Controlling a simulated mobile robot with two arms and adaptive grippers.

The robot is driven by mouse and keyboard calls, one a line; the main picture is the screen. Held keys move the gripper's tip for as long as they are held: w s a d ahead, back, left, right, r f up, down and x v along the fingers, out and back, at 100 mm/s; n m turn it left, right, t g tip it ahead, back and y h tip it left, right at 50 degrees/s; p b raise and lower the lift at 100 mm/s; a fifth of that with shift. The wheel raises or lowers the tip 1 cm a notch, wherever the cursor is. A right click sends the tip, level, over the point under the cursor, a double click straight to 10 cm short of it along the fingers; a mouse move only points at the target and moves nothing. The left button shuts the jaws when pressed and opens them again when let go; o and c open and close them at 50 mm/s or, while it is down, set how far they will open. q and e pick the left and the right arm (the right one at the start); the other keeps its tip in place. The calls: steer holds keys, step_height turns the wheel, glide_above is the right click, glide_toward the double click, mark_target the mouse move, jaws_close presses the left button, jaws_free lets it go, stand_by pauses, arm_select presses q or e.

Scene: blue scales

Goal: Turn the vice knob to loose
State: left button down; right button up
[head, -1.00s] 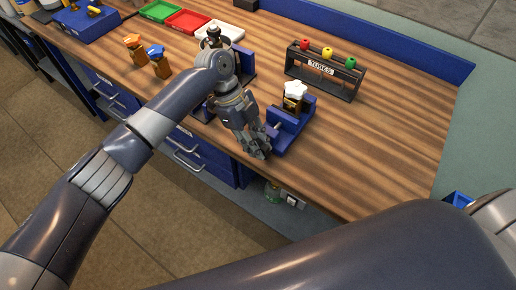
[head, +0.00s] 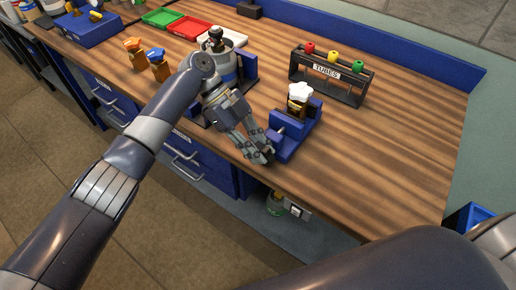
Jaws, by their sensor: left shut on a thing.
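The blue vice (head: 287,148) stands at the front edge of the wooden workbench, with a dark bottle with a white cap (head: 300,92) upright in it. My left gripper (head: 265,152) is at the vice's left front side, its fingers closed on the vice knob. The knob itself is mostly hidden behind the fingers. A short light rod (head: 279,131) shows between the gripper and the vice. My right gripper is out of view.
A tube rack (head: 327,73) with red, yellow and green tops stands behind the vice. Blue equipment (head: 249,70) is partly hidden behind my left arm. The bench (head: 390,150) right of the vice is clear.

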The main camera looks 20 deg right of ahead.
arm_select(q)
steer(key=c, duration=1.8)
jaws_free()
steer(key=shift+o, duration=0.2)
steer(key=v, duration=1.2)
